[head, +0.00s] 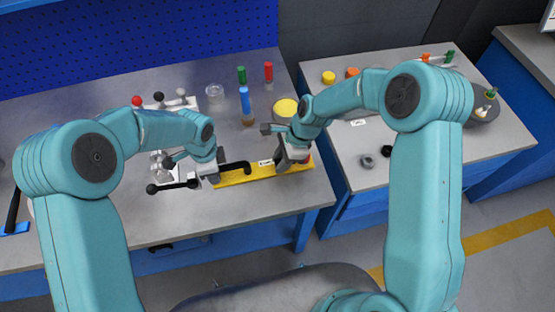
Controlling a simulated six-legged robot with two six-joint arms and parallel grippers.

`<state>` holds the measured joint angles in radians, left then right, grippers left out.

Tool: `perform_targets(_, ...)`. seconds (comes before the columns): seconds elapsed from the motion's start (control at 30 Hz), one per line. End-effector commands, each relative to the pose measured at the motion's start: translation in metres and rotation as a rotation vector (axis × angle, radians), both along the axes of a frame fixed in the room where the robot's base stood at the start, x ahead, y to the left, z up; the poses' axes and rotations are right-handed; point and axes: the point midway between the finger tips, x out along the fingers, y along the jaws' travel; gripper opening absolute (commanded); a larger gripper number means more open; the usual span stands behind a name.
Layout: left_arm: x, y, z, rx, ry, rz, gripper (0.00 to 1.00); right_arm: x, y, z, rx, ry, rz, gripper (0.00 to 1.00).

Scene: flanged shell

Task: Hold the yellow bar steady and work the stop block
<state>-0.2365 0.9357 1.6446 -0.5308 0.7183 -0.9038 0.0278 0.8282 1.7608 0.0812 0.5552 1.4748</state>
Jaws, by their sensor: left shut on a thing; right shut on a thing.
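The yellow bar (250,176) lies along the front right part of the left bench, with a black bow-shaped handle (237,166) and a small white label on it. My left gripper (213,178) is shut at the bar's left end, beside the handle; its fingertips are small and partly hidden by the wrist. My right gripper (284,165) is shut low over the right part of the bar, on what seems to be the stop block. The block is mostly hidden by the gripper, and its exact position along the bar cannot be told.
A metal fixture with black-knobbed levers (172,187) stands left of the bar. Blue (245,101), green (242,76) and red (268,72) handled tools and a yellow-topped round container (286,108) stand behind. A second bench (345,178) with small parts is at right, across a gap.

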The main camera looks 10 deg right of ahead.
Motion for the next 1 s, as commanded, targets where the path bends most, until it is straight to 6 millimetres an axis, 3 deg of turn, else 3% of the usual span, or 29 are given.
perform_targets(0.03, -0.001, 0.0, 0.0, 0.001, 0.002, -0.001, 0.0, 0.001, 0.0, 0.0, 0.0, -0.002, -0.002, 0.41)
perform_targets(0.1, -0.001, 0.0, 0.0, 0.001, 0.002, -0.001, 0.0, 0.001, 0.0, 0.0, 0.0, -0.002, -0.002, 0.57)
perform_targets(0.47, 0.0, 0.0, 0.0, 0.001, 0.001, -0.001, 0.0, 0.001, -0.002, 0.007, 0.0, -0.003, -0.001, 0.57)
perform_targets(0.8, 0.0, 0.0, 0.0, 0.0, 0.001, -0.001, 0.0, 0.001, -0.03, 0.073, -0.001, -0.006, -0.003, 0.57)
perform_targets(1.0, 0.0, 0.0, 0.0, 0.0, 0.001, -0.001, 0.0, 0.001, -0.042, 0.103, -0.001, -0.005, -0.002, 0.57)
